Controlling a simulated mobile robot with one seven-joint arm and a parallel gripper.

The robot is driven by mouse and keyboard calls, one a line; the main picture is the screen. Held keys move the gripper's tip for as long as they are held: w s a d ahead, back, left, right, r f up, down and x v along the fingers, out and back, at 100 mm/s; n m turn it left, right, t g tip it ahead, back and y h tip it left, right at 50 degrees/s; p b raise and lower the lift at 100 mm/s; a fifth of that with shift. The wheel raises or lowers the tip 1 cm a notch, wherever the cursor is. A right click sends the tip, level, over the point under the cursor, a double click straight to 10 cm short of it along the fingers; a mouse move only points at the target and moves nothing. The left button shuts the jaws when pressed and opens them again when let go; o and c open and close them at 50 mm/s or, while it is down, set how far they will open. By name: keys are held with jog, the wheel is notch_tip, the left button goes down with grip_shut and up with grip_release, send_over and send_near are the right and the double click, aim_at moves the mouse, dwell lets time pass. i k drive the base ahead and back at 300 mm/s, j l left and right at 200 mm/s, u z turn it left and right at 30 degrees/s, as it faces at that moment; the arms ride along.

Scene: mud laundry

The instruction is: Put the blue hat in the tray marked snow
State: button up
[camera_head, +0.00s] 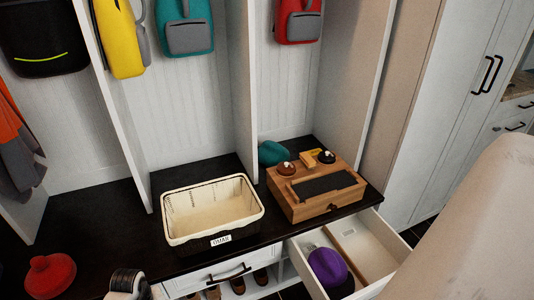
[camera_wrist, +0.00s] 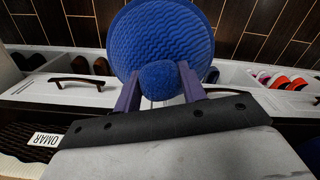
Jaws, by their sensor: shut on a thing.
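In the wrist view, my gripper (camera_wrist: 158,75) is shut on a blue hat (camera_wrist: 165,35). The round, ridged part of the hat shows beyond the fingers, and a rounded lump of it sits between them. The hat hangs in front of the bench, above the dark floor. The label also shows at the left of the wrist view (camera_wrist: 46,140). No tray marked snow can be made out.
A wooden box (camera_head: 318,207) stands right of the tray, with a teal hat (camera_head: 272,153) behind it. An open drawer (camera_head: 372,254) holds a purple cap (camera_head: 327,267). A red hat (camera_head: 50,276) lies at left. Shoes (camera_head: 238,285) sit under the bench.

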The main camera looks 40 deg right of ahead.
aim_at(365, 255)
jog(key=k+l, duration=0.1)
jog(key=l, duration=0.4)
jog(key=k+l, duration=0.15)
jog(key=l, duration=0.3)
jog(key=k+l, duration=0.1)
jog(key=l, duration=0.4)
jog(key=k+l, duration=0.1)
jog(key=l, duration=0.4)
jog(key=k+l, duration=0.1)
jog(key=l, duration=0.35)
jog(key=k+l, duration=0.15)
jog(key=l, duration=0.35)
jog(key=k+l, duration=0.1)
jog(key=l, duration=1.2)
jog(key=i, duration=0.3)
